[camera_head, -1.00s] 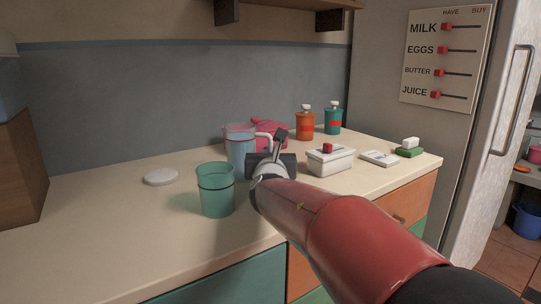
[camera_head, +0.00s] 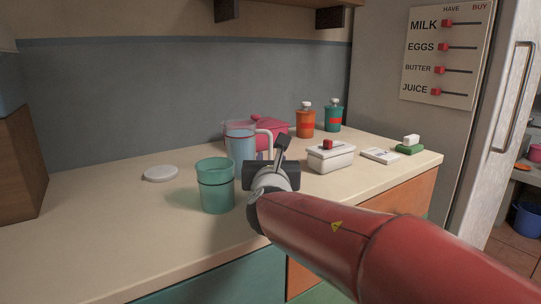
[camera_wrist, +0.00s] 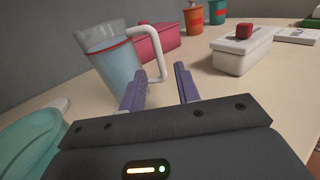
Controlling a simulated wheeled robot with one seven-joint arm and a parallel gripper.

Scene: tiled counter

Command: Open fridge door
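The grey fridge (camera_head: 400,118) stands at the right end of the counter. Its door, with a long vertical metal handle (camera_head: 515,95), is on the far right, and it looks shut. My gripper (camera_head: 262,156) is over the counter, well left of the fridge and apart from the handle. The fridge door and handle are not in the wrist view.
A clear pitcher (camera_head: 240,144) with a white handle (camera_wrist: 156,32) is just ahead of my gripper. A green cup (camera_head: 216,190) is to its left. The counter's front left is clear.

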